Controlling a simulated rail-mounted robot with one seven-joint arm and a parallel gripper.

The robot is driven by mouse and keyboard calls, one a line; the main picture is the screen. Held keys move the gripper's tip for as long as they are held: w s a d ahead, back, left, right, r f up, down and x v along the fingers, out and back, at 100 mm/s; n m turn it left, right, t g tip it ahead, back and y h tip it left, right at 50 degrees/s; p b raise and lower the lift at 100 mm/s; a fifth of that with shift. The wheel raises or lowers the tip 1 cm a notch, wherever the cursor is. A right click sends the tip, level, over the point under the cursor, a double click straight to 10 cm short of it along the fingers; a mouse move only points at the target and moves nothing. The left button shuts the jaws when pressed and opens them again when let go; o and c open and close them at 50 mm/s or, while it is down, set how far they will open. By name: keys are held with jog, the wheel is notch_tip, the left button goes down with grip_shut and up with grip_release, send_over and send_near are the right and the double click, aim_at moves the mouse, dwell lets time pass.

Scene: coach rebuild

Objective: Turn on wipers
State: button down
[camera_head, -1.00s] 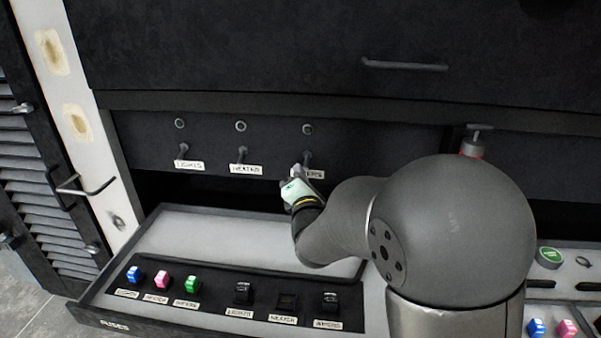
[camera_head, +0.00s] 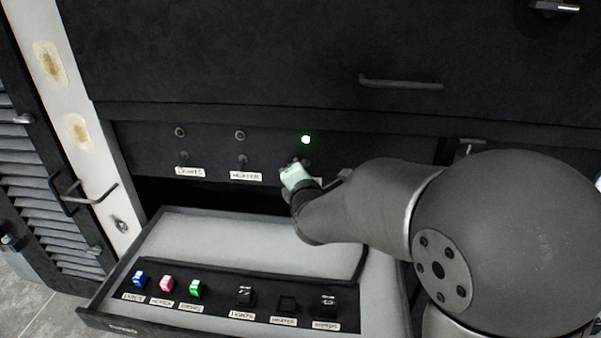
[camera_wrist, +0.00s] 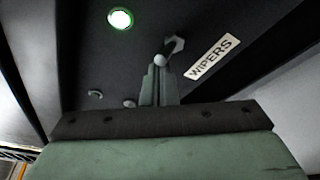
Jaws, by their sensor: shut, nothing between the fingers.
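The wipers switch is a small toggle lever (camera_wrist: 168,50) beside a white label reading WIPERS (camera_wrist: 212,57) in the wrist view. A round lamp above it glows green in the head view (camera_head: 305,139) and in the wrist view (camera_wrist: 120,19). My gripper (camera_head: 294,170) is at the switch in the head view and hides most of the lever and its label. In the wrist view, my fingers (camera_wrist: 158,78) are shut, with nothing between them, and their tips are right at the lever's round end. I cannot tell whether they touch it.
Toggles labelled LIGHTS (camera_head: 183,158) and HEATER (camera_head: 242,161) stand to the left, their lamps unlit. Below, an open drawer (camera_head: 230,225) holds blue, pink and green fuses (camera_head: 195,289) and dark sockets (camera_head: 287,304). A horizontal handle (camera_head: 400,83) is above the panel.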

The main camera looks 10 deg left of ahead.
jog(key=shift+f, duration=0.1)
jog(key=s+r, duration=0.3)
jog(key=s, duration=0.5)
jog(key=shift+s+a+r+b, duration=0.25)
jog(key=shift+s+r+b, duration=0.05)
jog(key=shift+s, duration=0.1)
jog(key=shift+d+f, duration=0.1)
